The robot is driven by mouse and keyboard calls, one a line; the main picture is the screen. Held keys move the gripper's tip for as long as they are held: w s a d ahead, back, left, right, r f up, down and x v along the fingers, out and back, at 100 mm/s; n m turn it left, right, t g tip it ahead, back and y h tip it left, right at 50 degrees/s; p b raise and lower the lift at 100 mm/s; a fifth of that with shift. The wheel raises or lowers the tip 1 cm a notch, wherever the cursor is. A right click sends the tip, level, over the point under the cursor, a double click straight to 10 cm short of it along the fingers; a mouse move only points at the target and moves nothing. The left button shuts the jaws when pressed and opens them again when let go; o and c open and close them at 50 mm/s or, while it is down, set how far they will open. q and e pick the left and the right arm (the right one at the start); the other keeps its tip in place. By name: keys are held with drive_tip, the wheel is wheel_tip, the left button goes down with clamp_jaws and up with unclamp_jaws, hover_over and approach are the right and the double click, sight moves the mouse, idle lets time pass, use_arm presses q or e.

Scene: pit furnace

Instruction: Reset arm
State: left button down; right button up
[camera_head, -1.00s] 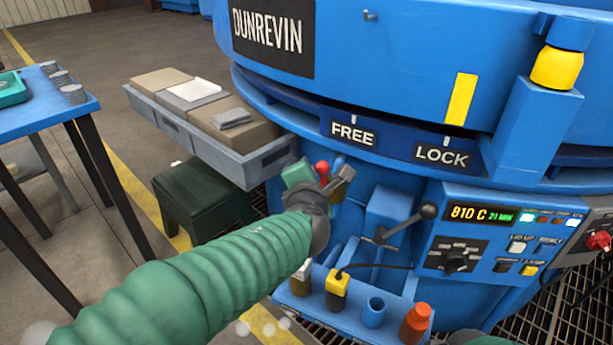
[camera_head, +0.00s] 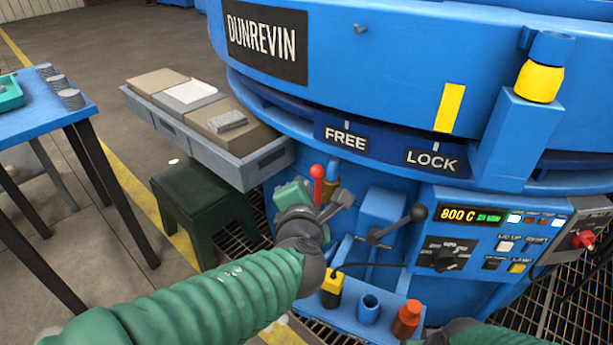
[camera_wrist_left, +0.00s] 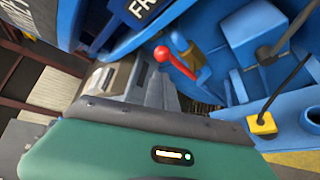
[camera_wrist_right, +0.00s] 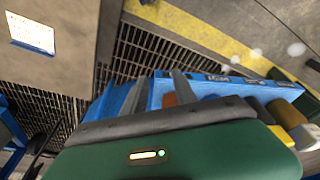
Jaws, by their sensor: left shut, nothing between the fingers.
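My left arm comes in from the left in the head view. Its gripper (camera_head: 344,199) is shut and empty, in front of the furnace's lower body. A red-knobbed lever (camera_head: 317,172) stands just behind and above it. The lever (camera_wrist_left: 175,62) also shows ahead of the shut fingers (camera_wrist_left: 150,88) in the left wrist view. Only a dark and green bit of my right arm shows at the bottom of the head view. In the right wrist view my right gripper (camera_wrist_right: 157,92) has its fingers apart, above the blue tool shelf (camera_wrist_right: 225,88), with nothing seen between them.
The blue furnace (camera_head: 380,60) has FREE and LOCK labels, a black-knobbed lever (camera_head: 418,213) and a control panel (camera_head: 490,235). A shelf holds a yellow-topped item (camera_head: 332,285), a blue cup (camera_head: 369,308) and an orange-topped item (camera_head: 407,318). A green stool (camera_head: 205,200) and blue table (camera_head: 45,115) stand left.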

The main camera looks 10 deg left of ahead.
use_arm(q)
drive_tip(key=shift+s+a, duration=0.1)
drive_tip(key=shift+s, duration=0.15)
drive_tip(key=s+a+f+n+g+y+p, duration=0.15)
drive_tip(key=s+a+f+n+g, duration=0.35)
drive_tip(key=f+n, duration=0.5)
drive_tip(key=s+a+f+n+g+p, duration=0.25)
drive_tip(key=s+a+f+n, duration=0.35)
drive_tip(key=n, duration=0.8)
drive_tip(key=s+a+f+n+g+h+p, duration=0.1)
drive_tip(key=s+a+f+n+g, duration=0.2)
drive_tip(key=n, duration=0.9)
drive_tip(key=s+f+n+g+h, duration=0.1)
drive_tip(key=s+f+n+h, duration=0.3)
drive_tip(key=n, duration=0.7)
wheel_tip(320, 180, up, 39)
drive_tip(key=s+y+p, duration=0.1)
drive_tip(key=y+p, duration=0.1)
drive_tip(key=p, duration=3.6)
drive_tip(key=shift+s+n, duration=0.15)
drive_tip(key=shift+n, duration=0.15)
